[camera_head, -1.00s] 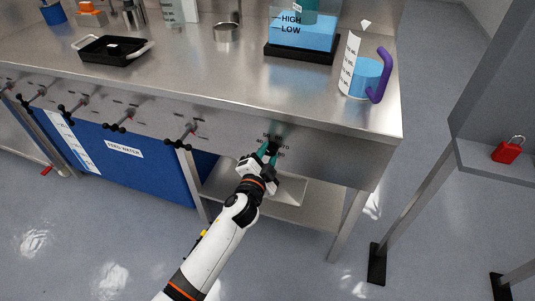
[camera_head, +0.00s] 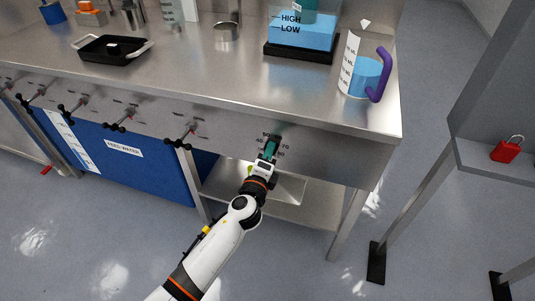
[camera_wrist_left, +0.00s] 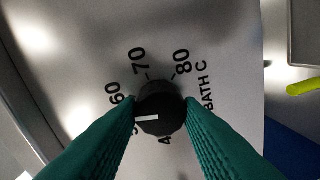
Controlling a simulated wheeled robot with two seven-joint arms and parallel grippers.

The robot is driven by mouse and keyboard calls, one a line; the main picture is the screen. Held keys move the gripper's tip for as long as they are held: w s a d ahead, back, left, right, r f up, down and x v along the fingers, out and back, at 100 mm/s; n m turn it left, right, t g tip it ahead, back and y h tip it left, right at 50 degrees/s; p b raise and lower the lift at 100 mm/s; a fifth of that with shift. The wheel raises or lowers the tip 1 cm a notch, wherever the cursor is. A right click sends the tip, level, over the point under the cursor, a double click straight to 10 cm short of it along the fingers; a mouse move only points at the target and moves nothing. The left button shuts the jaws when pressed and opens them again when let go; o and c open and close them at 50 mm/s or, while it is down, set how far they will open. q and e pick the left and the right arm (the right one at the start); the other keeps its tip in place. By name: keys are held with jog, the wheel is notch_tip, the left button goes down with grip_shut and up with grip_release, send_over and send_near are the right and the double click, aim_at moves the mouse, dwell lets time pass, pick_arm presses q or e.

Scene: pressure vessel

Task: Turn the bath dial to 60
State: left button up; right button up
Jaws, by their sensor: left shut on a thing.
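The bath dial (camera_wrist_left: 160,108) is a black round knob with a white pointer line, on the bench's steel front panel. In the left wrist view its pointer aims left, below the 60 label (camera_wrist_left: 114,93) and toward a label partly hidden by a finger. The 70, 80 and BATH C labels are readable. My left gripper (camera_head: 270,148) is at the panel, its green fingers on both sides of the dial, shut on it; they also show in the wrist view (camera_wrist_left: 160,103). In the head view the gripper hides the dial. My right gripper is out of view.
Several valve handles (camera_head: 186,132) stick out of the panel to the left. On the bench are a black tray (camera_head: 103,56), a blue water bath (camera_head: 304,35) and a jug with a purple handle (camera_head: 380,78). A red padlock (camera_head: 507,150) lies on a grey shelf at right.

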pick_arm(q)
jog(key=m, duration=0.3)
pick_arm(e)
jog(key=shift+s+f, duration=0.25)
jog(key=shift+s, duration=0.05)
pick_arm(q)
jog(key=shift+m, duration=0.3)
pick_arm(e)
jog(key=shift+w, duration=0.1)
pick_arm(q)
jog(key=o, duration=1)
